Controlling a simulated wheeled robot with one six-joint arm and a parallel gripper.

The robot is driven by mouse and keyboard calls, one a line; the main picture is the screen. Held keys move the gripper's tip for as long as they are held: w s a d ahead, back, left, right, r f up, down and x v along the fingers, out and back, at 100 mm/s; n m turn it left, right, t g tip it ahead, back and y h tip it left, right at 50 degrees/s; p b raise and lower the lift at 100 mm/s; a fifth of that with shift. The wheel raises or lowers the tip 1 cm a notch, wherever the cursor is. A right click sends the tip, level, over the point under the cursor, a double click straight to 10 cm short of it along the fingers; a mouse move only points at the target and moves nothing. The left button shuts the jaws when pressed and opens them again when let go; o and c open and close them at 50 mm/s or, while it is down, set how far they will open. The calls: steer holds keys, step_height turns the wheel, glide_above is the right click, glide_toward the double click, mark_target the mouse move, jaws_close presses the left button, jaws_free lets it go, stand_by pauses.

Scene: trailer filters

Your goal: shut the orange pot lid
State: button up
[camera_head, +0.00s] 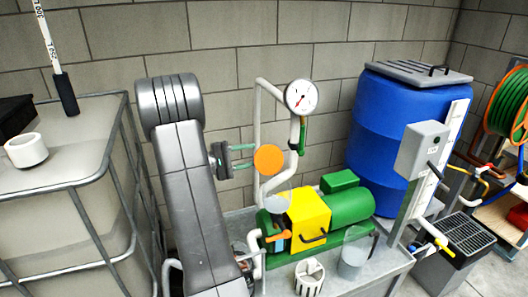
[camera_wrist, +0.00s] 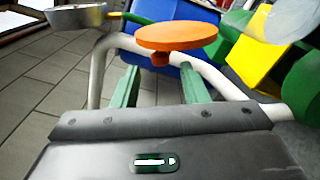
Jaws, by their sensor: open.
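The orange pot lid (camera_head: 269,158) shows as a round disc in the head view, raised above a clear pot (camera_head: 277,202) by the yellow and green pump. In the wrist view the lid (camera_wrist: 177,36) is seen nearly edge-on, with a small orange knob (camera_wrist: 160,59) on its near face. My gripper (camera_head: 249,157) is left of the lid in the head view. Its two green fingers (camera_wrist: 158,82) are apart and empty in the wrist view, pointing towards the lid. Whether a fingertip touches the lid, I cannot tell.
The pump's yellow housing (camera_head: 309,218) and green motor (camera_head: 343,208) sit on a grey bench. A pale pipe (camera_head: 258,130) and a pressure gauge (camera_head: 301,97) rise behind the lid. A striped cup (camera_head: 309,277) and a clear beaker (camera_head: 354,253) stand in front. A blue drum (camera_head: 385,125) is right.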

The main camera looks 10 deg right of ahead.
mark_target(265, 153)
steer(key=d, duration=0.3)
steer(key=w+d, duration=0.1)
steer(key=d, duration=0.1)
steer(key=shift+d, duration=0.35)
jaws_close()
